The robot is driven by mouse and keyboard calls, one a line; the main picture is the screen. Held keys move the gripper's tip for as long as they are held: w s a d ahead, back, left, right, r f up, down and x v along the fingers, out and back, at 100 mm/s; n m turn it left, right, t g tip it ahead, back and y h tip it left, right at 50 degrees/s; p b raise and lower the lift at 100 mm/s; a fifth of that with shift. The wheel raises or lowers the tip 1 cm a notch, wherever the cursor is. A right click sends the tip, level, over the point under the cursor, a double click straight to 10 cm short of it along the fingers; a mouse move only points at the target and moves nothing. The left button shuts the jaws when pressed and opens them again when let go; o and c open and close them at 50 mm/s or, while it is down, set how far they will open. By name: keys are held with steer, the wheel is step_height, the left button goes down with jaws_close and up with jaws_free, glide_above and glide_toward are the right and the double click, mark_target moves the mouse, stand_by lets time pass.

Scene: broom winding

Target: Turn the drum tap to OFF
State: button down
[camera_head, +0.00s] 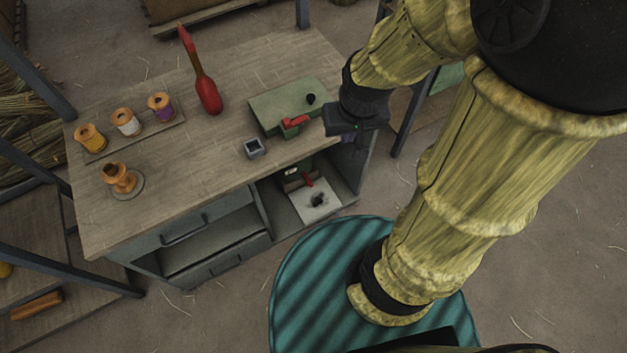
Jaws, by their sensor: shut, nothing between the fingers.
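A low green box (289,104) lies on the right part of the workbench, with a black knob (311,98) and a red lever (295,121) at its front right. A second red handle (308,180) shows on a small green and white fitting inside the open bay under the bench top. I cannot tell which of the two red handles is the drum tap, and no OFF mark can be read. My gripper (332,122) is shut and empty at the bench's right edge, just right of the upper red lever and seemingly apart from it. My wrist hides part of the bench edge.
The workbench top (160,200) carries a small grey cup (254,147), a red brush-like tool (206,88), a tray of three thread spools (126,123) and an empty spool on a disc (120,178). A pale plate (316,202) lies in the bay. The bench's front middle is clear.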

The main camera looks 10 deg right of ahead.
steer(key=s+f+b+x, duration=0.1)
steer(key=s+b+x, duration=0.3)
steer(key=b+x, duration=1.7)
steer(key=s+f+b+x, duration=0.1)
steer(key=s+b+x, duration=0.2)
steer(key=b+x, duration=1.8)
steer(key=w+d+f+n+y+b, duration=0.2)
steer(key=w+d+f+y, duration=0.1)
steer(key=w+f, duration=0.9)
steer(key=w+d+f+n+y+b, duration=0.2)
steer(key=w+d+f+y, duration=0.1)
steer(key=w+f, duration=1)
steer(key=shift+n+y, duration=0.3)
steer(key=shift+y, duration=0.1)
